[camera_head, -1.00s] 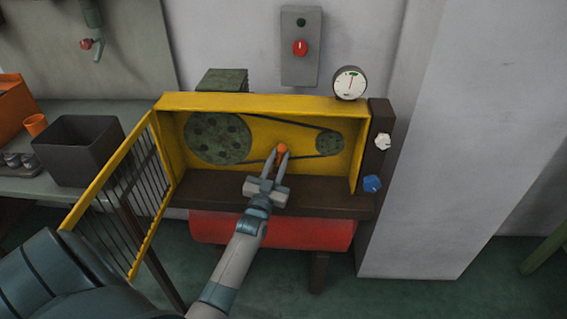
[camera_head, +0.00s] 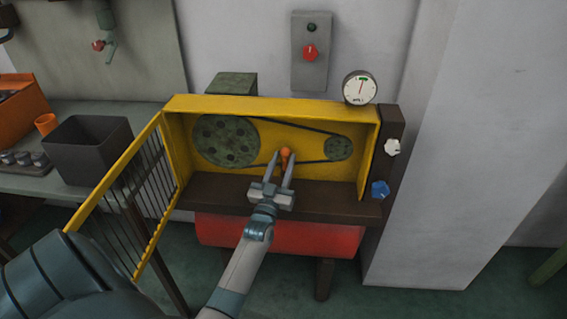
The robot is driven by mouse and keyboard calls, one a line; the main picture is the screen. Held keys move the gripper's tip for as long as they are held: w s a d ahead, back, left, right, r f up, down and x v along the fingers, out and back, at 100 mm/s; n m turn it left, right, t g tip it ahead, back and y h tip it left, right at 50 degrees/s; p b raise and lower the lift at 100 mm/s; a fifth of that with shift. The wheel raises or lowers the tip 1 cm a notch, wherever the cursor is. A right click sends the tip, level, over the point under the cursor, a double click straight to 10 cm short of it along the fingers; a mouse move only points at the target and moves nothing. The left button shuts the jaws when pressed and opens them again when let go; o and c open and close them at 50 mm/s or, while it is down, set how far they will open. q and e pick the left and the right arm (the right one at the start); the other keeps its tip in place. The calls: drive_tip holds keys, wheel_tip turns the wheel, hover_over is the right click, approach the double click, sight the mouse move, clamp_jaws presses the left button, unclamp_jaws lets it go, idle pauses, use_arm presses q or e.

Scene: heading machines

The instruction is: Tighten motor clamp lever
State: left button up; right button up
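My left gripper (camera_head: 284,158) reaches into the housing from the front. Its two fingers lie on either side of the orange knob and appear closed against it. The foot of the lever is partly hidden by the fingers. My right gripper is not in view.
The barred yellow guard (camera_head: 125,195) hangs open at the left. A large green pulley (camera_head: 226,141) and a small one (camera_head: 339,148) carry the belt. A gauge (camera_head: 360,88), a white knob (camera_head: 392,147) and a blue knob (camera_head: 380,189) are at the right. A dark bin (camera_head: 88,150) stands left.

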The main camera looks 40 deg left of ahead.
use_arm(q)
drive_tip(key=shift+f, duration=0.15)
drive_tip(key=shift+s+d+f, duration=0.2)
drive_tip(key=shift+s+d, duration=0.05)
drive_tip(key=shift+s, duration=0.25)
drive_tip(key=b+v, duration=0.3)
drive_tip(key=v, duration=1.3)
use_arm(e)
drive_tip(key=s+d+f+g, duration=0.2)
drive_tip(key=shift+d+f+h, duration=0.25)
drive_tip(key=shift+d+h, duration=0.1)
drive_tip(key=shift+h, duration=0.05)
use_arm(q)
drive_tip(key=shift+s+r, duration=0.1)
drive_tip(key=shift+s, duration=0.05)
